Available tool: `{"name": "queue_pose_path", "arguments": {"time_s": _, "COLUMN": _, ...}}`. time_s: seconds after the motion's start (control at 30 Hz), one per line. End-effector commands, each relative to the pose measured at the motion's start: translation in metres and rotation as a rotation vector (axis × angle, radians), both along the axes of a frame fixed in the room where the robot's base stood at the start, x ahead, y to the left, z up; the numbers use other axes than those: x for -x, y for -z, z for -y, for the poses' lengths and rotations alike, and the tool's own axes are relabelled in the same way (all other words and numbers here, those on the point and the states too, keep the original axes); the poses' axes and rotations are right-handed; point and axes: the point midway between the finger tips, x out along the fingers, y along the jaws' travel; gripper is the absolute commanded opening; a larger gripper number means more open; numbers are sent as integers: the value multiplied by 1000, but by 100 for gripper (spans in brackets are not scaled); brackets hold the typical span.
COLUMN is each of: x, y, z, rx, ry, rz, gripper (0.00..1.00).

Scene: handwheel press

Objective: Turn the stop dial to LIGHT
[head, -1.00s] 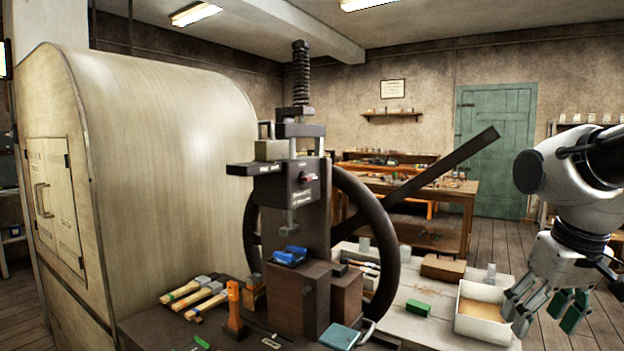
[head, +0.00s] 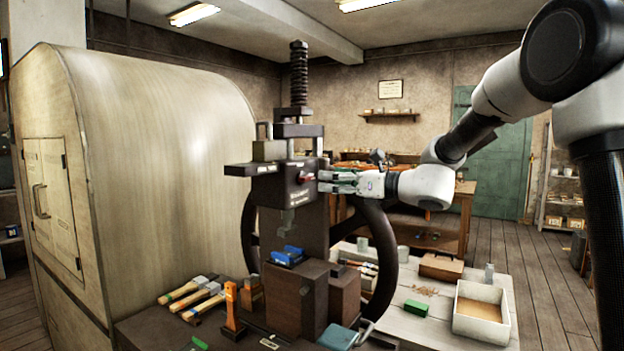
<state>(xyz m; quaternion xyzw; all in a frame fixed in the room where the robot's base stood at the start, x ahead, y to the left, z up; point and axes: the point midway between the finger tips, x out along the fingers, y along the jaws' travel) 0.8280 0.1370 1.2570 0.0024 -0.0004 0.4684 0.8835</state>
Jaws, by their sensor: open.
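The press (head: 282,185) is a dark column with a tall screw on top and a handwheel (head: 385,262) behind it. The stop dial (head: 305,178) is a small knob with red on it, on the right-hand face of the press head. Small white lettering lies below it, too small to read. My gripper (head: 322,182) reaches in from the right, level with the dial. Its fingers are open and their tips are at or very near the dial. I cannot tell whether they touch it. The dial's setting cannot be read.
A blue piece (head: 288,256) sits on the press bed. A white tray (head: 482,312), a green block (head: 416,308) and a brown block (head: 442,267) are on the table at right.

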Motion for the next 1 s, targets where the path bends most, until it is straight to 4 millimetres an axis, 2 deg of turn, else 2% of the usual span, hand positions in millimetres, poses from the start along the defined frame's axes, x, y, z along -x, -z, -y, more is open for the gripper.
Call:
{"name": "queue_pose_path", "arguments": {"time_s": 0.2, "x": -19, "y": 1, "z": -31, "rx": 2, "ry": -4, "rz": 0, "gripper": 66}}
{"name": "queue_pose_path", "arguments": {"time_s": 0.4, "x": -34, "y": 1, "z": -53, "rx": 3, "ry": -3, "rz": 1, "gripper": 66}}
{"name": "queue_pose_path", "arguments": {"time_s": 0.77, "x": -39, "y": 1, "z": -59, "rx": 4, "ry": -1, "rz": 1, "gripper": 66}}
{"name": "queue_pose_path", "arguments": {"time_s": 1.0, "x": -38, "y": 1, "z": -59, "rx": 5, "ry": -2, "rz": 2, "gripper": 24}}
